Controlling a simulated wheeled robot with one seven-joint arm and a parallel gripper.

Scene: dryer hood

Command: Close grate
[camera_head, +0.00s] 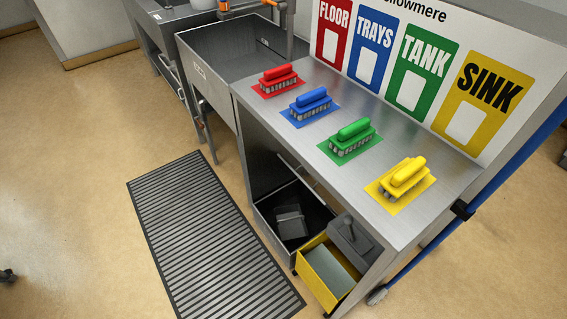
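A long rectangular grate (213,238) with light slats and a dark frame lies on the tan floor in front of the steel wash station. It looks flat from here; I cannot tell whether any part of it is raised or hinged. Its near right corner reaches close to the yellow bin. My gripper is not in view, and nothing touches the grate.
The steel counter (330,120) holds red, blue, green and yellow brushes. A deep sink (207,85) adjoins it. Below stand a black bin (268,207) and a yellow bin (315,290). The floor left of the grate (70,190) is mostly clear.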

